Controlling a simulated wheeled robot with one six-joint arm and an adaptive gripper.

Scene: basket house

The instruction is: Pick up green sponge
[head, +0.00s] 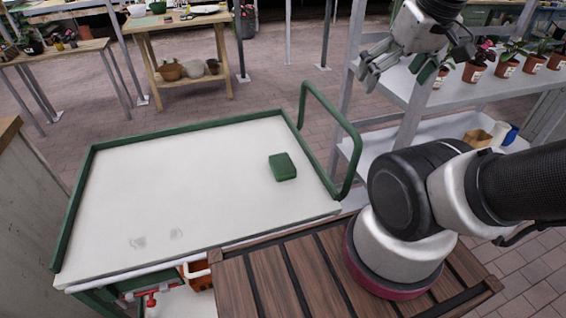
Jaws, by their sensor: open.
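The green sponge (283,167) is a small dark green block. It lies flat on the white top of a green-rimmed cart (190,190), right of the middle and near the cart's right side. My gripper (392,80) is open and empty. It is up at the upper right, in front of a grey shelf, well apart from the sponge. Nothing hides the sponge.
A green hoop handle (349,140) rises along the cart's right edge, between the sponge and my arm. The grey shelf (400,80) with potted plants stands at the right. The rest of the cart top is clear. Wooden tables (175,20) stand at the back.

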